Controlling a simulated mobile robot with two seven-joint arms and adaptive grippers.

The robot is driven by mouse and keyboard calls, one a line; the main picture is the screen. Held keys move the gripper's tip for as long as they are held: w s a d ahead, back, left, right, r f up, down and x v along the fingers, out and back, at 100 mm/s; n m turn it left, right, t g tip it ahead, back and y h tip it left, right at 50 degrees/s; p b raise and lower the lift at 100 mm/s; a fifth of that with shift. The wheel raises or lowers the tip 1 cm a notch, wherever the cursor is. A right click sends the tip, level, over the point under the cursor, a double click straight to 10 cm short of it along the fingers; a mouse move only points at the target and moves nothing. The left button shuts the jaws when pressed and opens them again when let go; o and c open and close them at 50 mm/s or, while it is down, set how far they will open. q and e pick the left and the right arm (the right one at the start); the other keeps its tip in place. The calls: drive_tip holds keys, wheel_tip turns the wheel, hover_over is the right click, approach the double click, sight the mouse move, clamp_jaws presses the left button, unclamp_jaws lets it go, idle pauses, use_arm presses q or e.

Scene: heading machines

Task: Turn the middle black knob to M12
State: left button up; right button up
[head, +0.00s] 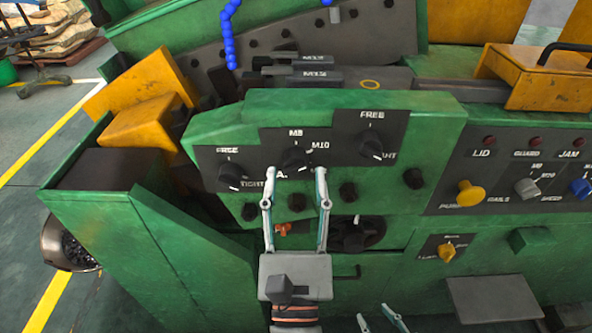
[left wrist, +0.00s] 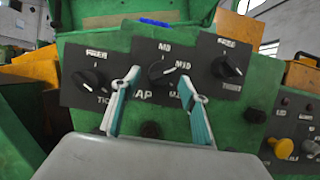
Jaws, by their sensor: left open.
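The middle black knob (head: 295,159) is on a dark plate labelled M8 above and M10 at its right. In the left wrist view the knob (left wrist: 161,73) has its white mark pointing up and right, towards M10. A label below right starts with M; the finger hides the rest. My left gripper (head: 295,172) is open, its fingers apart on either side of and just below the knob; I cannot tell whether they touch it. They also frame the knob's lower side in the left wrist view (left wrist: 160,84). My right gripper (head: 377,311) shows only its separated fingertips at the bottom edge.
A left black knob (head: 229,177) and a right black knob (head: 372,146) flank the middle one closely. Several small dark knobs sit below. A panel with a yellow knob (head: 469,194) is at right. A green cabinet (head: 140,240) stands at left.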

use_arm(q)
drive_tip(key=shift+x, duration=0.9)
